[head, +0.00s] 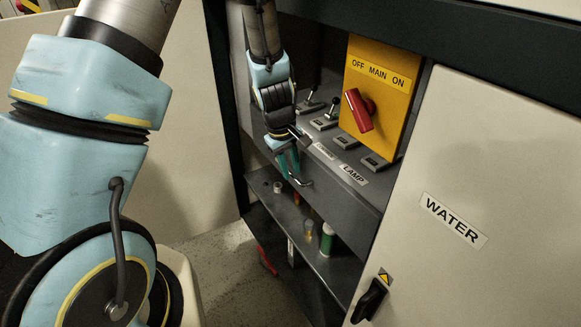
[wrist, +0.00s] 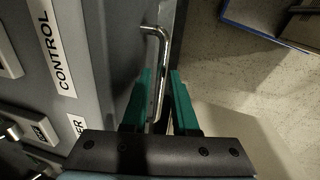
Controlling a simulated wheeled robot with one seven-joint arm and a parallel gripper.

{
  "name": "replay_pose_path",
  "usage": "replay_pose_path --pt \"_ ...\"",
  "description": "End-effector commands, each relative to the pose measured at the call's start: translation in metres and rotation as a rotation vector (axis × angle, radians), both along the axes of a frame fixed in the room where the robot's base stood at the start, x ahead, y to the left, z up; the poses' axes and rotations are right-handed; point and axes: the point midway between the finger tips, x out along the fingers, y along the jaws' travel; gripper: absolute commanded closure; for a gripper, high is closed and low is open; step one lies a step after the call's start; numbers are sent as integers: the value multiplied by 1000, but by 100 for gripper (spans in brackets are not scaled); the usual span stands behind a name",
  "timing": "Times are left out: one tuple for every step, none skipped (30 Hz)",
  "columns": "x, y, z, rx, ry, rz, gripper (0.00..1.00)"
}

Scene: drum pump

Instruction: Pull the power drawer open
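The drawer is a grey front (head: 345,187) below the sloping switch panel in the head view. Its metal bar handle shows in the wrist view (wrist: 156,75), and a bent bit of it shows by my fingertips in the head view. My gripper (head: 291,165) points down at the handle. In the wrist view my gripper (wrist: 160,100) is open, with one green finger on each side of the bar. Narrow gaps seem to remain beside the bar. A label ending in "ER" (wrist: 77,127) is partly hidden by my gripper. The drawer looks closed.
A yellow main switch box (head: 378,85) with a red knob stands at the right of the panel. Several small levers sit beside it. A WATER cabinet door (head: 480,190) is at the right. A lower shelf (head: 330,265) holds small containers. Open floor lies in front.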

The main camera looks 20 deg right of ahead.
Motion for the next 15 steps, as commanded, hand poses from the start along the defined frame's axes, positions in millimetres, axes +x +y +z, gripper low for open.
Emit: replay_pose_path --pt "0 0 0 0 0 0 73" --pt "0 0 0 0 0 0 73" --pt "0 0 0 0 0 0 73" --pt "0 0 0 0 0 0 73" --pt "0 0 0 0 0 0 73" --pt "0 0 0 0 0 0 76" --pt "0 0 0 0 0 0 80" --pt "0 0 0 0 0 0 83" --pt "0 0 0 0 0 0 87" --pt "0 0 0 0 0 0 91" --pt "0 0 0 0 0 0 94" --pt "0 0 0 0 0 0 99" --pt "0 0 0 0 0 0 100" --pt "0 0 0 0 0 0 100" --pt "0 0 0 0 0 0 100"
